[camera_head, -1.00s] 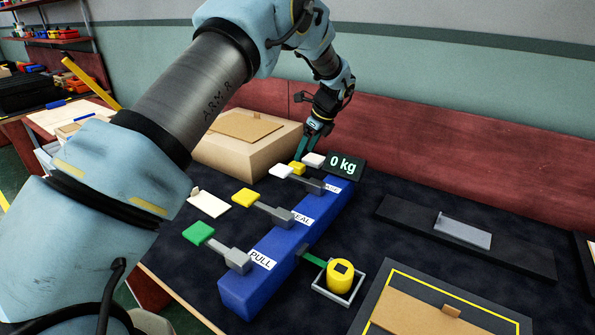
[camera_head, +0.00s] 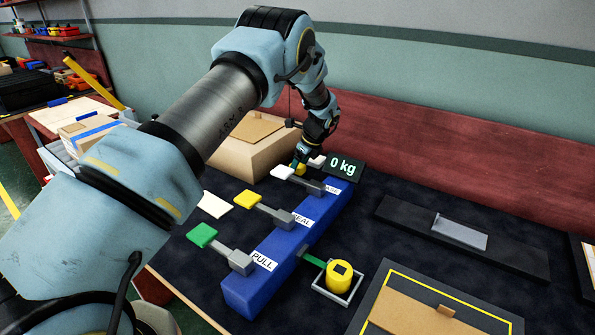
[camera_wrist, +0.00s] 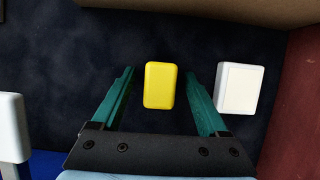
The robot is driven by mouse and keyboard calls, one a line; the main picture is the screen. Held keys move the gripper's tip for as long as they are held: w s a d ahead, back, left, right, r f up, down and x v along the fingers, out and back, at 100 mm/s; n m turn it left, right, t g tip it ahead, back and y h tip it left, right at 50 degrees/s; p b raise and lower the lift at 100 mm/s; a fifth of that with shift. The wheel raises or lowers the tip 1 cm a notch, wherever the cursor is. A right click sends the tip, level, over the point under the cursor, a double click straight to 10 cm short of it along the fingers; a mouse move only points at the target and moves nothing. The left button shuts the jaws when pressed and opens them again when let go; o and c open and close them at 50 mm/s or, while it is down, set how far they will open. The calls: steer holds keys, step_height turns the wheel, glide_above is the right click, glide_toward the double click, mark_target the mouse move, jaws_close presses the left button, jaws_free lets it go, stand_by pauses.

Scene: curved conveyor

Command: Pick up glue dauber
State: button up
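A small yellow block (camera_head: 299,168) lies on the dark table at the far end of the blue lever stand; I take it for the glue dauber, though its shape does not settle this. My gripper (camera_head: 301,161) is right above it, pointing down. In the wrist view the yellow block (camera_wrist: 160,86) sits between the two green fingers of my gripper (camera_wrist: 160,74), with a gap on each side. The fingers are open and touch nothing. In the head view my gripper partly hides the block.
A white block (camera_wrist: 239,88) lies close outside the right finger. A white lever pad (camera_wrist: 12,128) is at the left. The blue lever stand (camera_head: 240,295), a "0 kg" display (camera_head: 342,166) and a cardboard box (camera_head: 240,155) surround the spot. A yellow cylinder (camera_head: 339,276) stands in a small tray.

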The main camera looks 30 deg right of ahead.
jaws_close()
stand_by(0.4)
steer(key=shift+r, duration=0.1)
step_height(320, 180, up, 10)
steer(key=shift+b, duration=1.15)
steer(key=c, duration=0.6)
jaws_free()
jaws_close()
